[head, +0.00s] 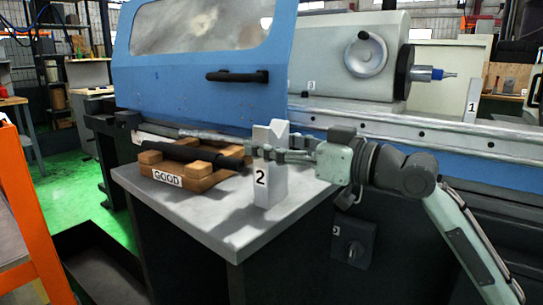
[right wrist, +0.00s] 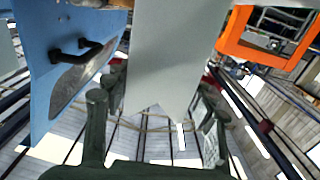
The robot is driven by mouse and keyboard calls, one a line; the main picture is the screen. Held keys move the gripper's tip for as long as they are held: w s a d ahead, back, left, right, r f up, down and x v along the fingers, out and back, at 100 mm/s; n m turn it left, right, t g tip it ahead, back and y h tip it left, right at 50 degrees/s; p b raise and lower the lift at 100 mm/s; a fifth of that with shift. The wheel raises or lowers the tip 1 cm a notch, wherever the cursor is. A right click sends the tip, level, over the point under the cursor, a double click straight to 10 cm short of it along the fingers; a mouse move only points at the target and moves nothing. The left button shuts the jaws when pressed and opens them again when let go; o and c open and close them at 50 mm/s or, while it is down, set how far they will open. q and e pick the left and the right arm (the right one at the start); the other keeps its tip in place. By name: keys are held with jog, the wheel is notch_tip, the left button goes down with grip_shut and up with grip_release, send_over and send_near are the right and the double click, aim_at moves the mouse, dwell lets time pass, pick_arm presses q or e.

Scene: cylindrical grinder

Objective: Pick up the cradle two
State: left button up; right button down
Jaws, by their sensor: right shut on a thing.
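Cradle two (head: 270,185) is an upright light grey block with a V-notched top and a "2" label, at the right part of the grey table top. My right gripper (head: 264,152) reaches in from the right and is shut on its upper part, just below the notch. In the right wrist view cradle two (right wrist: 172,55) is a broad grey face between the two fingers of my right gripper (right wrist: 158,112). I cannot tell whether its base touches the table. My left gripper is not in view.
A wooden holder (head: 196,180) labelled "GOOD" with a dark cylindrical bar (head: 190,152) lies left of cradle two. The grinder's blue door (head: 200,95) stands close behind. Cradle one (head: 472,101) is at the far right. The table's front (head: 235,240) is clear.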

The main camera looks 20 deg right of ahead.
jog(key=shift+r, duration=0.25)
